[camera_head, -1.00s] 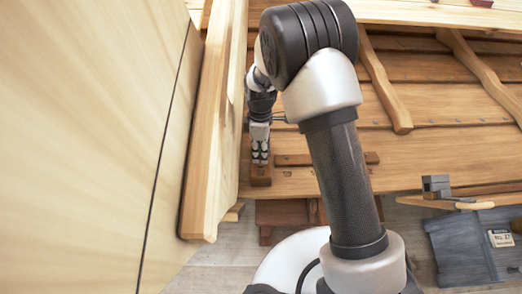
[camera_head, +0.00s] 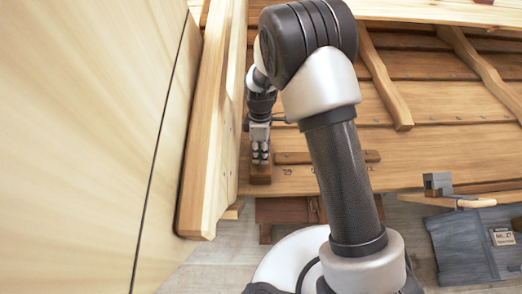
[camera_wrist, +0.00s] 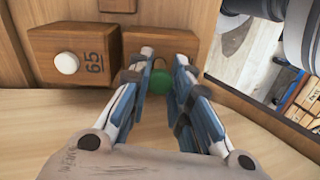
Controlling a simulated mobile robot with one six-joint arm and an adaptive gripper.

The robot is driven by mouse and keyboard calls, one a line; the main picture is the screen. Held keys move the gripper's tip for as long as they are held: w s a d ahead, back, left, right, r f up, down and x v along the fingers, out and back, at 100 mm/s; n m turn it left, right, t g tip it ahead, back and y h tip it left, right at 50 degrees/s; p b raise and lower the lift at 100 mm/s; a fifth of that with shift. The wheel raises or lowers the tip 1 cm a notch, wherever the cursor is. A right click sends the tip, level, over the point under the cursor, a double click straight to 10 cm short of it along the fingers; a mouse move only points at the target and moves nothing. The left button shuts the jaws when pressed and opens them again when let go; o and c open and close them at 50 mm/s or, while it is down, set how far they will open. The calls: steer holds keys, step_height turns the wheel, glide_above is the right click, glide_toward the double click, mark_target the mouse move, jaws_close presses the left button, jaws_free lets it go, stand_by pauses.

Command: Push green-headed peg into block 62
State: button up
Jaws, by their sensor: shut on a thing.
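My gripper (camera_head: 260,152) points down at a small wooden block (camera_head: 260,175) at the left end of the planking. In the wrist view my gripper (camera_wrist: 162,72) is shut on the green head (camera_wrist: 160,83) of a peg, with a finger on each side. The peg's shaft is hidden. Just beyond the fingertips is a wooden block (camera_wrist: 180,43); its number does not show, so I cannot tell whether it is 62. I cannot tell how deep the peg sits in it.
Beside it on the left, a block marked 65 (camera_wrist: 77,48) holds a white-headed peg (camera_wrist: 66,63). A tall pale timber (camera_head: 207,130) stands close left of my gripper. A grey-blue case (camera_head: 465,245) is at the lower right, on the floor.

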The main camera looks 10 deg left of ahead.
steer(key=shift+s+f, duration=0.15)
steer(key=shift+f, duration=0.25)
steer(key=shift+c, duration=0.2)
steer(key=o, duration=0.8)
steer(key=shift+r, duration=0.1)
steer(key=p+v, duration=0.4)
steer(key=v, duration=0.4)
